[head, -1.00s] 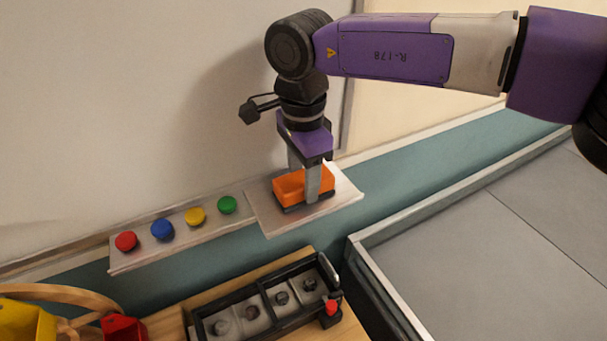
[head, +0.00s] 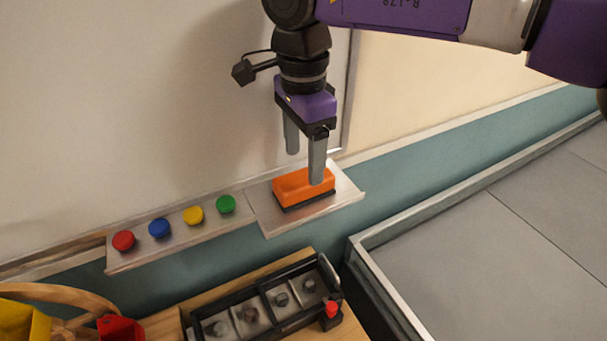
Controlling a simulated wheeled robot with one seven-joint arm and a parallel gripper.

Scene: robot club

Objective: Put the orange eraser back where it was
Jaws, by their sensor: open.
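The orange eraser (head: 296,188) has a dark underside and lies flat on the wide right-hand plate (head: 275,226) of the metal ledge below the whiteboard. My gripper (head: 304,168) is open just above the eraser, pointing down. Its near finger overlaps the eraser's right part in the picture; its far finger shows behind and above the eraser. The fingers are not closed on it. I cannot tell whether the near finger still touches its side.
Red (head: 123,240), blue (head: 159,228), yellow (head: 193,215) and green (head: 226,204) round magnets sit on the ledge's narrower left part. A black-framed case (head: 268,305) stands on a wooden surface below. A grey-topped table with a raised rim (head: 480,240) is at right.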

